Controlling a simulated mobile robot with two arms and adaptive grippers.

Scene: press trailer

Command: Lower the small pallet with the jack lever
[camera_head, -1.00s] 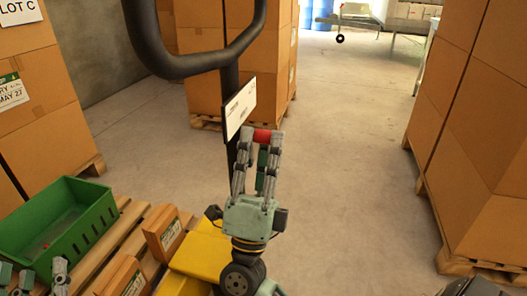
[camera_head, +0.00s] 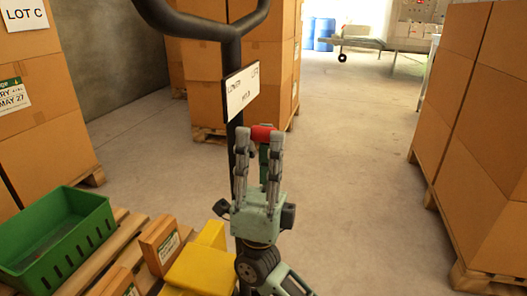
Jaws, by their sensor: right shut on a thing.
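The pallet jack has a dark upright handle (camera_head: 230,50) with a white label plate (camera_head: 241,92); small text on it is only partly legible. The jack lever (camera_head: 262,133) shows as a red grip just below and right of the plate. My right gripper (camera_head: 259,146) points up from below and is shut on this red grip; its fingers hide most of the lever. The small wooden pallet (camera_head: 122,213) at lower left carries a green crate (camera_head: 62,250) and brown boxes (camera_head: 160,243). The yellow jack body (camera_head: 205,268) is beside it. My left gripper is out of view.
Tall stacks of cartons on pallets stand at left (camera_head: 50,110), behind the handle (camera_head: 275,80) and at right (camera_head: 490,130). Bare concrete floor (camera_head: 355,160) lies open between them. A metal table (camera_head: 375,43) and blue drums (camera_head: 320,33) are at the back.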

